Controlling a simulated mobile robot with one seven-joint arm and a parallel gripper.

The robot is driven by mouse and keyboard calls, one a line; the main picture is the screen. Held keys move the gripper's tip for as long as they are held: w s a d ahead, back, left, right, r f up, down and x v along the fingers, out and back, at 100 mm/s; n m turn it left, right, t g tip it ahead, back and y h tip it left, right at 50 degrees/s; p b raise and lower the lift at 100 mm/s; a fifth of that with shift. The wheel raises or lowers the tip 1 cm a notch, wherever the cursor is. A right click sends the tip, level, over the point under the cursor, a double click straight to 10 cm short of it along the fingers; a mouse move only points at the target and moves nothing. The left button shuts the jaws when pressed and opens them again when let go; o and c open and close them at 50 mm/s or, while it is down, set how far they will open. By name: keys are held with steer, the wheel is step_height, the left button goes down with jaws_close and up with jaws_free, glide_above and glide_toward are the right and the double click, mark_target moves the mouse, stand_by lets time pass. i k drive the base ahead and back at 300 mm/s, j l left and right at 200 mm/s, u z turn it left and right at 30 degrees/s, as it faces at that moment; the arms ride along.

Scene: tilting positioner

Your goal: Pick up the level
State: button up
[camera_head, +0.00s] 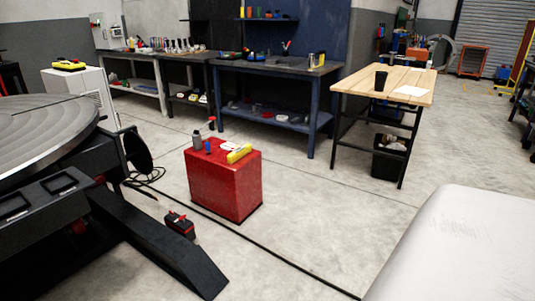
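A short yellow bar that looks like the level (239,153) lies on the right part of the top of a red box-shaped cabinet (226,188), near the middle of the view. Its fine markings are too small to make out. A grey bottle, a small blue item and a white item stand or lie beside it on the same top. Another yellow item (70,65) lies on a white cabinet at the far left; I cannot tell what it is. My gripper is not in view.
The positioner's large round table (40,130) and its dark base fill the left. A small black-and-red item (180,225) sits near its ramp-like foot. A black cable (270,250) crosses the floor. Workbenches stand behind; a wooden-topped table (390,85) stands right.

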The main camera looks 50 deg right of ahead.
mark_target(242, 152)
steer(key=z, duration=1.25)
steer(key=i+l+u, duration=0.2)
steer(key=i, duration=0.4)
steer(key=i+l+u, duration=0.15)
steer(key=i, duration=0.45)
steer(key=i+l+u, duration=0.2)
steer(key=i, duration=0.35)
steer(key=i+l+u, duration=0.2)
steer(key=i, duration=0.35)
steer(key=i+l+u, duration=0.15)
steer(key=i+l, duration=0.35)
